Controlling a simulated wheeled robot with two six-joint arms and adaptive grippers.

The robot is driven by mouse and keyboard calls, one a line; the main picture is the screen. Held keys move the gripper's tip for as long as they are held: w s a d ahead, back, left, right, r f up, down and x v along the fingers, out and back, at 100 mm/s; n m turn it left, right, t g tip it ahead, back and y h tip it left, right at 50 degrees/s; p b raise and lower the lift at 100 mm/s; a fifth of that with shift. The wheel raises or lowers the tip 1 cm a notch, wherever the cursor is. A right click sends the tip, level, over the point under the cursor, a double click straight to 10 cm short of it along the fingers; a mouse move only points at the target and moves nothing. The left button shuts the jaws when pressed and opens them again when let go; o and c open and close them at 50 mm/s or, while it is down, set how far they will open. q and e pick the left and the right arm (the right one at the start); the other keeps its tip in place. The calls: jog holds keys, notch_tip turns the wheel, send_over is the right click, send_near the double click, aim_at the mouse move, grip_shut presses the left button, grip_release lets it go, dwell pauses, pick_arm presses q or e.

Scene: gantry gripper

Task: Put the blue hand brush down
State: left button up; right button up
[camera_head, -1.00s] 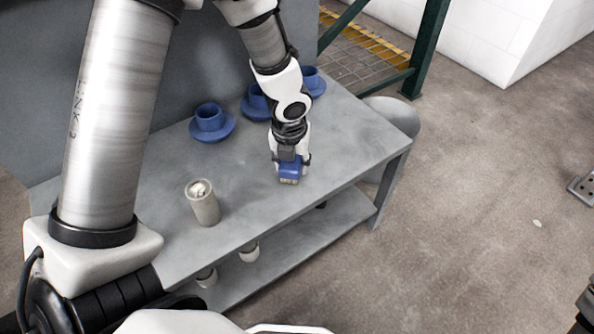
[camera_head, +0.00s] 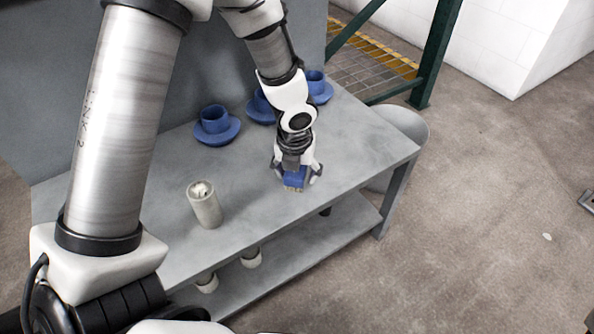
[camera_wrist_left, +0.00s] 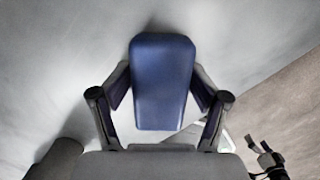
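The blue hand brush (camera_head: 295,179) is on the grey table (camera_head: 352,150), near its front edge, with its pale bristles down. My left gripper (camera_head: 297,172) is above it, with its fingers spread on either side. Whether the bristles rest fully on the table is hard to tell. A dark part that looks like my right gripper (camera_wrist_left: 265,158) shows at the lower right of the wrist view, too small to read.
A pale can (camera_head: 204,207) stands left of the brush. Blue cups on saucers (camera_head: 216,127) line the back of the table. Pale objects (camera_head: 207,283) sit on the lower shelf. The table's right end is clear.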

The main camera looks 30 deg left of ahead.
pick_arm(q)
notch_tip(320, 180, up, 13)
jog(key=s+p, duration=0.1)
jog(key=p, duration=0.8)
jog(key=shift+s+d+f, duration=0.15)
jog(key=shift+s+d, duration=0.2)
